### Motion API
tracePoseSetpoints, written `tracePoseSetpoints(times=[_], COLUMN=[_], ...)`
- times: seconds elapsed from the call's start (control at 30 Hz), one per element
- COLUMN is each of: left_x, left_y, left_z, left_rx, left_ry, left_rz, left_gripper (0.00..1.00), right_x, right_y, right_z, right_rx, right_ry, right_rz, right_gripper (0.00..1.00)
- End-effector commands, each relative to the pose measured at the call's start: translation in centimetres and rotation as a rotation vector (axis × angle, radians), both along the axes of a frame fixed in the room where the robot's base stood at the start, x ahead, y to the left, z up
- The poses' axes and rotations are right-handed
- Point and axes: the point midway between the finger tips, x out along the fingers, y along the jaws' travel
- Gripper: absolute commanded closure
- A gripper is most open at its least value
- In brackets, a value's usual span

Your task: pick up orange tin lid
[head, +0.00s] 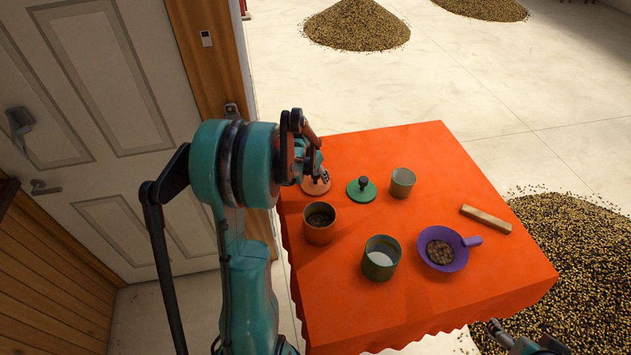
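The orange tin lid (314,188) lies at the far left part of the orange-clothed table. My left gripper (321,175) is right over it, with its fingertips at the lid's middle. The fingers cover the lid's knob, so I cannot tell whether they are open or closed on it. My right gripper (497,328) is low at the bottom edge, beyond the table's front right side, and shows only in part.
A green lid (361,194) with a dark knob lies just right of the orange lid. A small green tin (403,177), a larger green tin (381,268), a purple scoop (459,260) with beans and a wooden block (486,219) are on the table (440,155).

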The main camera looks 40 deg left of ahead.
Motion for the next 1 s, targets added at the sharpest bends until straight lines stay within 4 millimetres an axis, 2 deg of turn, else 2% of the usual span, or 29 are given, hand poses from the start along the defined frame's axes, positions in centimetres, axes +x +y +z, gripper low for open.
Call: tracePoseSetpoints(times=[0.03, 0.1, 0.17, 0.53, 0.67, 0.77, 0.9, 1.0], left_x=[0.0, 0.0, 0.0, 0.0, 0.0, 0.0, -0.1, 1.8], left_y=[0.0, 0.0, 0.0, 0.0, 0.0, 0.0, 0.0, -1.9], left_z=[0.0, 0.0, 0.0, 0.1, 0.7, 1.9, 4.5, 5.6], left_rx=[0.000, 0.000, 0.000, 0.000, 0.000, 0.000, 0.000, 0.001], left_ry=[0.000, 0.000, 0.000, 0.000, 0.000, 0.000, 0.000, 0.000], left_rz=[0.000, 0.000, 0.000, 0.000, 0.000, 0.000, 0.000, -0.007], left_gripper=[0.68, 0.86, 1.00, 1.00, 1.00, 1.00, 1.00, 1.00], right_x=[0.0, 0.0, 0.0, 0.0, 0.0, 0.0, 0.0, 0.0], right_y=[0.0, 0.0, 0.0, 0.0, 0.0, 0.0, 0.0, 0.0], right_z=[0.0, 0.0, 0.0, 0.0, 0.1, 0.2, 0.4, 0.4], right_rx=[0.000, 0.000, 0.000, 0.000, 0.000, 0.000, 0.000, 0.000], right_ry=[0.000, 0.000, 0.000, 0.000, 0.000, 0.000, 0.000, 0.000], right_rz=[0.000, 0.000, 0.000, 0.000, 0.000, 0.000, 0.000, 0.000], right_gripper=[0.22, 0.22, 0.22, 0.22, 0.22, 0.22, 0.22, 0.22])
